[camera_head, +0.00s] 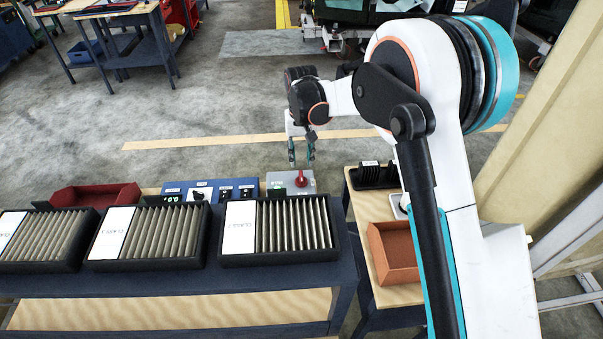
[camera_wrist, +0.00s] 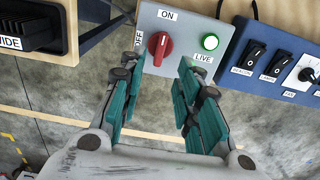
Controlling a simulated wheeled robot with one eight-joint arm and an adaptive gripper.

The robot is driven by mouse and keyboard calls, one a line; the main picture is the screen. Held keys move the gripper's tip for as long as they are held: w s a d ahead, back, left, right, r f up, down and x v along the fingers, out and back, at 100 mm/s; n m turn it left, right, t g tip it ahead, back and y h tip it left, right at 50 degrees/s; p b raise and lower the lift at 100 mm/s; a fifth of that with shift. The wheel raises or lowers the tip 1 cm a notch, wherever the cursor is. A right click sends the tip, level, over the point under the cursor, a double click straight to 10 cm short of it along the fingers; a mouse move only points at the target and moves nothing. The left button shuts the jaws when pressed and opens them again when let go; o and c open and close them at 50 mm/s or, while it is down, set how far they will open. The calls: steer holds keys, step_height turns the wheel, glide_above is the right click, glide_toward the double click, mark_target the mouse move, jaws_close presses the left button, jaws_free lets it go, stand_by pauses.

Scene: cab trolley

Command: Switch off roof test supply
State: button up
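The grey supply box (camera_head: 286,177) stands at the back edge of the bench in the head view. In the wrist view the box (camera_wrist: 178,22) carries a red rotary knob (camera_wrist: 158,48), with an ON label above it and an OFF label to its left. The knob's handle lies roughly in line with ON. A green lamp (camera_wrist: 209,42) marked LIVE looks lit. My gripper (camera_head: 301,163) is open and empty above the box. In the wrist view its teal fingers (camera_wrist: 161,60) are spread either side of the knob; contact is not visible.
A blue switch panel (camera_head: 210,190) sits beside the box. Black slotted trays (camera_head: 277,260) line the bench front. A red bin (camera_head: 95,196) is at the left. A side table holds a brown-red tray (camera_head: 392,252) and a black holder (camera_head: 374,175).

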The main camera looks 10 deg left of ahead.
mark_target(301, 175)
step_height(301, 175, down, 8)
steer(key=shift+b, duration=0.3)
jaws_close()
